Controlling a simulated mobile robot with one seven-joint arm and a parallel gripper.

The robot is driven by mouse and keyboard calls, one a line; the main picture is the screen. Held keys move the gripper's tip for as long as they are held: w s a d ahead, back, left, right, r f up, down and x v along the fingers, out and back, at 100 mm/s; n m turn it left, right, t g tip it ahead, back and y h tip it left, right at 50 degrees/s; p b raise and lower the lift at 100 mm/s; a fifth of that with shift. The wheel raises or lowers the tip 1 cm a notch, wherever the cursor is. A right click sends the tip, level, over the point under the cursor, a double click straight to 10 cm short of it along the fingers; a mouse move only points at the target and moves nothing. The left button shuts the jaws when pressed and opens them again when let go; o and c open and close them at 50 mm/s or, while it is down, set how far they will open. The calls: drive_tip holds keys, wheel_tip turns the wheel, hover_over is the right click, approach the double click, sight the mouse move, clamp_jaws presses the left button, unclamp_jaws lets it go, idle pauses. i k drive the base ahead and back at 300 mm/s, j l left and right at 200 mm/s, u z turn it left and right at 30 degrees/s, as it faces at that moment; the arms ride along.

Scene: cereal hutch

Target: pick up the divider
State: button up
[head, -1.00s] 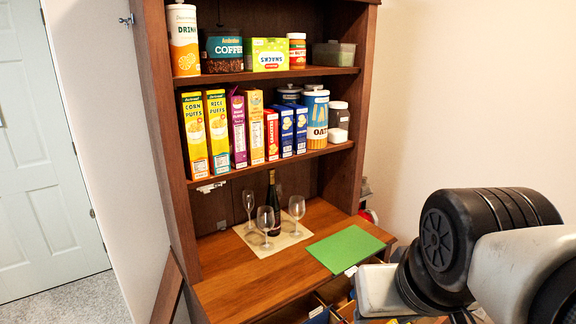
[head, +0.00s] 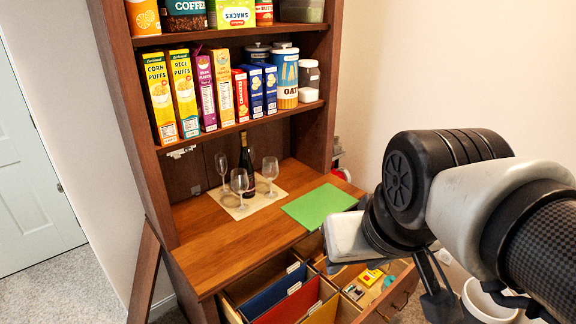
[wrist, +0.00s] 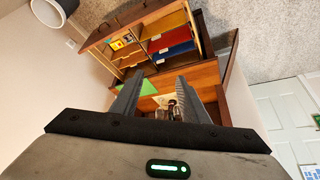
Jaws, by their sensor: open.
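An open drawer (head: 390,311) under the hutch counter holds upright dividers: a blue one (head: 273,292), a red one (head: 293,304) and a yellow one (head: 324,313). White labels show on them. In the wrist view the same blue (wrist: 174,53), red (wrist: 170,39) and yellow (wrist: 167,23) dividers lie beyond my fingertips. My gripper (wrist: 158,82) is open and empty, apart from all of them. In the head view my arm hangs at the right of the drawer. I cannot tell which divider is meant.
The counter (head: 215,253) holds several wine glasses (head: 239,181), a dark bottle (head: 246,160) on a mat and a green board (head: 319,206). Cereal boxes (head: 184,94) fill the shelf above. A white bin (head: 488,302) stands on the floor at right.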

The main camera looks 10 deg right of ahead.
sight(343, 278)
drive_tip(key=l+u, duration=0.15)
drive_tip(key=u, duration=0.2)
drive_tip(key=l+u, duration=0.1)
drive_tip(key=u, duration=0.25)
drive_tip(key=l+u, duration=0.15)
drive_tip(key=u, duration=0.2)
drive_tip(key=k+l+u, duration=0.15)
drive_tip(key=l, duration=0.2)
drive_tip(key=l+u, duration=0.2)
drive_tip(key=l, duration=0.15)
drive_tip(key=k+l+u, duration=0.15)
drive_tip(key=l, duration=0.2)
drive_tip(key=k+l, duration=0.15)
drive_tip(key=l, duration=0.2)
drive_tip(key=k+l, duration=0.15)
drive_tip(key=l, duration=0.15)
